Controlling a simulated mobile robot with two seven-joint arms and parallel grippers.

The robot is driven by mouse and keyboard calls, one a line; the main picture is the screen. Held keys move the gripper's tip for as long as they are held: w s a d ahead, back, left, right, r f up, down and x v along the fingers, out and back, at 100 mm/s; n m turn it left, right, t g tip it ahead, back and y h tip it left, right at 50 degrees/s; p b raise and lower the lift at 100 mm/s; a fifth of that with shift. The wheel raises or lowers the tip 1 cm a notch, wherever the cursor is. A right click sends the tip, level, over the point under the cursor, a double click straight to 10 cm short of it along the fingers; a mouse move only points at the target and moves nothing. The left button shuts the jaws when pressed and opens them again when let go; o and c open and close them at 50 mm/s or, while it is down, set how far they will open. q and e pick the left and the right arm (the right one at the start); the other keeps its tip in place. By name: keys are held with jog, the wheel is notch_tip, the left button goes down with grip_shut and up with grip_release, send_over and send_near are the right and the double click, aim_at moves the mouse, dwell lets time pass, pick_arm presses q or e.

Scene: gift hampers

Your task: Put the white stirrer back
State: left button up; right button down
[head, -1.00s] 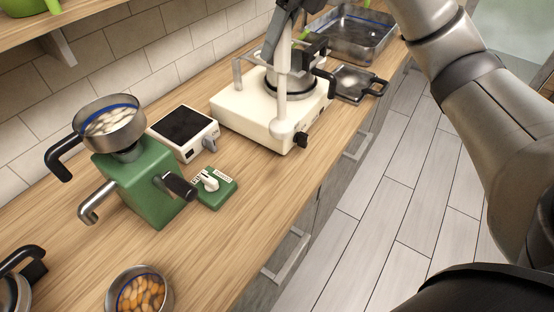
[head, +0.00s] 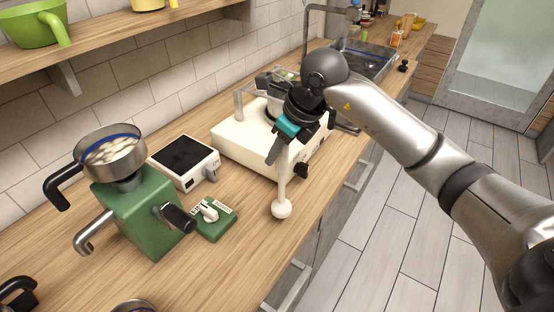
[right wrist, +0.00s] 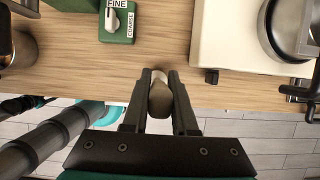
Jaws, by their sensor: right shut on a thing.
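My right gripper (head: 280,145) is shut on the white stirrer (head: 281,208). The stirrer hangs down with its round white knob at the bottom, in front of the cream stove unit (head: 235,140). In the right wrist view the stirrer (right wrist: 160,97) shows end-on as a pale, shaded shape between the two dark fingers (right wrist: 159,100), over the counter's front edge. The pot on the stove (right wrist: 290,30) shows at the top right of the wrist view; in the head view my gripper hides much of it.
A green grinder (head: 140,215) with a metal bowl, a small green dial box (head: 213,222) and a scale (head: 185,160) stand to the left on the wooden counter (head: 240,255). A sink (head: 370,60) lies behind. A shelf (head: 120,40) hangs at upper left.

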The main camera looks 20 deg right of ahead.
notch_tip(320, 180, down, 3)
jog(key=shift+r, duration=0.2)
jog(key=shift+f, duration=0.15)
jog(key=c, duration=0.7)
grip_release()
jog(key=shift+r, duration=0.3)
jog(key=v, duration=1.2)
